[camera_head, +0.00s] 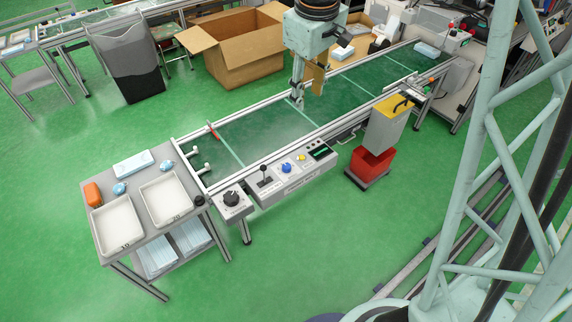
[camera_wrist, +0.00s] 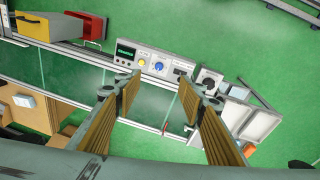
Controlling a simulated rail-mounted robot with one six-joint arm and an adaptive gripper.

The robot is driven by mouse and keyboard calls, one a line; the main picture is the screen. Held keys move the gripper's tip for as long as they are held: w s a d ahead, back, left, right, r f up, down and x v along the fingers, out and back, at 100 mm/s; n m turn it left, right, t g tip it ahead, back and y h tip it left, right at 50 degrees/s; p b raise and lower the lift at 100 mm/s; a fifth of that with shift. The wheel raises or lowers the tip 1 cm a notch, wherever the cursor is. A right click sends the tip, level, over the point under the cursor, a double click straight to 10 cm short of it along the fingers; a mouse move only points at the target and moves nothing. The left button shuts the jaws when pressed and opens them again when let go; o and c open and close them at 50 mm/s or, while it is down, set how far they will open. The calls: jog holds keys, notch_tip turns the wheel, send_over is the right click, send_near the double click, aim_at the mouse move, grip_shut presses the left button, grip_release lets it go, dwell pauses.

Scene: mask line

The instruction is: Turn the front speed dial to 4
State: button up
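The speed dial (camera_head: 231,198) is a round black knob on a grey box at the near left corner of the conveyor. It also shows in the wrist view (camera_wrist: 209,83), just beyond the right fingertip. Its scale and pointer are too small to read. My gripper (camera_head: 307,86) hangs over the conveyor belt, well behind and to the right of the dial, and touches nothing. In the wrist view my gripper's two padded fingers (camera_wrist: 160,97) stand wide apart with nothing between them.
A control panel (camera_head: 293,172) with a lever, a blue knob and a display sits right of the dial. A side table (camera_head: 148,198) with white trays stands left. A grey bin (camera_head: 387,127) with a yellow top stands right. An open cardboard box (camera_head: 247,70) lies behind.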

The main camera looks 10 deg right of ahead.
jog(key=w+a+f+n, duration=0.1)
jog(key=w+f, duration=0.3)
jog(key=f, duration=0.4)
jog(key=w+a+f+n, duration=0.1)
jog(key=w+f+n, duration=0.1)
jog(key=w+f, duration=0.4)
jog(key=n+g, duration=0.1)
jog(key=n, duration=0.1)
send_over(286, 166)
notch_tip(286, 166, down, 18)
jog(key=shift+s+a+r+p, duration=0.15)
jog(key=shift+s+r+p, duration=0.1)
jog(key=shift+p, duration=0.2)
jog(key=shift+f, duration=0.2)
jog(key=shift+w+d+f+b, duration=0.15)
jog(key=shift+f+b, duration=0.25)
jog(key=shift+f, duration=3)
jog(key=shift+w+d+f+b, duration=0.1)
jog(key=shift+f+b, duration=0.25)
jog(key=shift+f, duration=3)
jog(key=c, duration=0.9)
